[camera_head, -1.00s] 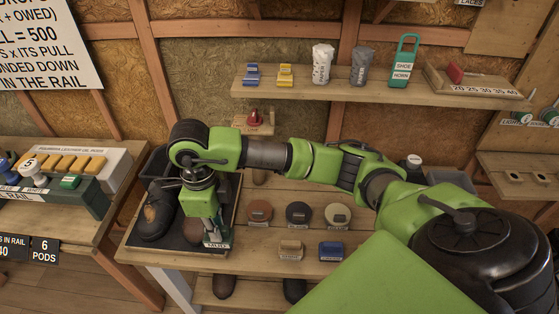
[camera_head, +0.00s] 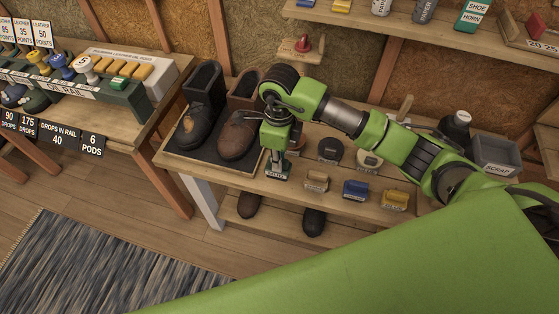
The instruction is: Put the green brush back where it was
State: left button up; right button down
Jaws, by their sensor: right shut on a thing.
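My right gripper (camera_head: 276,158) points down at the bench, shut on the green brush (camera_head: 278,173). The brush shows a pale label and is partly hidden by the gripper. It is just right of the boot tray (camera_head: 215,168), at the left end of a row of brushes: a tan brush (camera_head: 316,182), a blue brush (camera_head: 355,189) and a yellow brush (camera_head: 395,200). I cannot tell whether the green brush touches the bench top (camera_head: 290,192). My left gripper is not in view.
A black boot (camera_head: 200,112) and a brown boot (camera_head: 238,132) stand in the tray. Polish tins (camera_head: 330,150) lie behind the brushes. A grey scrap bin (camera_head: 496,155) is at the right. Shoes (camera_head: 314,221) sit on the lower shelf.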

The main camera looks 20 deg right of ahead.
jog(key=f, duration=0.2)
jog(key=w+f, duration=0.1)
jog(key=f, duration=0.1)
jog(key=w+f, duration=0.1)
jog(key=f, duration=0.1)
jog(key=shift+w+d+p, duration=0.25)
jog(key=shift+d+p, duration=0.1)
jog(key=shift+d, duration=0.05)
jog(key=shift+f, duration=0.15)
jog(key=c, duration=2)
grip_release()
jog(key=shift+c, duration=0.2)
jog(key=shift+r, duration=0.25)
notch_tip(320, 180, up, 12)
jog(key=b, duration=0.1)
jog(key=shift+b, duration=0.35)
